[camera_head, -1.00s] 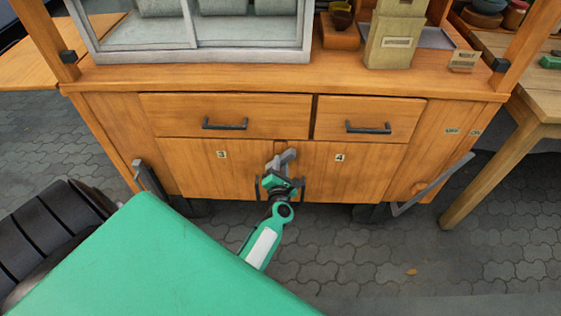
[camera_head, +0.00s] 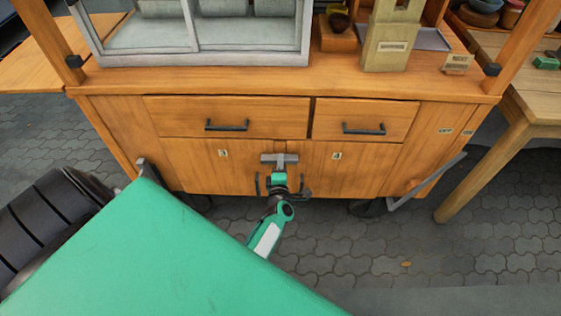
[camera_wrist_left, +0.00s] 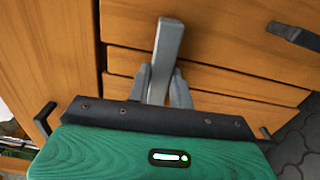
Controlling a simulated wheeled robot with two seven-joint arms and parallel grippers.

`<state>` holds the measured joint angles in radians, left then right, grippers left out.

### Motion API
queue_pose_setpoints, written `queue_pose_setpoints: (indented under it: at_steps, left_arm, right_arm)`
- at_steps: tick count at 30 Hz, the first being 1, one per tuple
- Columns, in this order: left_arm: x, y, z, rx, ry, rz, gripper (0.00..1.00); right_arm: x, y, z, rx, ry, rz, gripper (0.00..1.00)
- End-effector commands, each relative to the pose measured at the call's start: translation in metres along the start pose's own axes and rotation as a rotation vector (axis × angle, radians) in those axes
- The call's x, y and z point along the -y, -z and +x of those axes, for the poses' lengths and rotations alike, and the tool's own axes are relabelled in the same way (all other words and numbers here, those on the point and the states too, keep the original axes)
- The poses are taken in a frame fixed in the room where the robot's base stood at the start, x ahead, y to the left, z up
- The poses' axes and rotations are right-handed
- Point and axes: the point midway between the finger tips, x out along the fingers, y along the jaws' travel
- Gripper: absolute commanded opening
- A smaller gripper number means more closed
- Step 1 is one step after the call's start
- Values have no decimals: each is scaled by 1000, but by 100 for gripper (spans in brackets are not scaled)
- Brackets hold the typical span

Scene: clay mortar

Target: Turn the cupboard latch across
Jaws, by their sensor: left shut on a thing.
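The cupboard latch (camera_head: 267,157) is a grey bar on the cart front, at the top of the seam between door 3 (camera_head: 223,175) and door 4 (camera_head: 345,170). It lies level, reaching over both doors. My left gripper (camera_head: 279,168) is in front of the latch and shut on it. In the left wrist view the grey latch bar (camera_wrist_left: 168,40) stands between the two grey fingers (camera_wrist_left: 158,85), and its far end sticks out past them. The fingers partly hide the latch in both views. My right gripper is not in view.
Dark door handles flank the wrist. Two drawers with dark handles (camera_head: 226,125) (camera_head: 363,129) are above the doors. A grey bar handle (camera_head: 430,182) sticks out at the cart's right. A wooden table (camera_head: 525,95) stands at right.

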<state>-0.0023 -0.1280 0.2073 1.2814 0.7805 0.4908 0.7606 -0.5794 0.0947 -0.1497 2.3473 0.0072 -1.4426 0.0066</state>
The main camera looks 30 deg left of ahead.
Motion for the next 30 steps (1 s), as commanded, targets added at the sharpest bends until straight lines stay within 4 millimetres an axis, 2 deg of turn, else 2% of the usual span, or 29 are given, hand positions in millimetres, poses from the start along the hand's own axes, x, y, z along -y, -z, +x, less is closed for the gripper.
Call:
queue_pose_setpoints:
  at_steps: [7,20,21,23,30]
  left_arm:
    - [1,-1,0,1,2,49,0]
    - [1,-1,0,2,2,58,0]
    - [1,-1,0,2,2,58,30]
    - [1,-1,0,2,2,57,42]
    - [1,0,0,1,1,56,44]
  right_arm:
    - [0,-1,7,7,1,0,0]
    - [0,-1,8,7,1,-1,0]
    - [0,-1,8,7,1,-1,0]
    - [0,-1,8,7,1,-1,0]
    - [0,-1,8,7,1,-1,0]
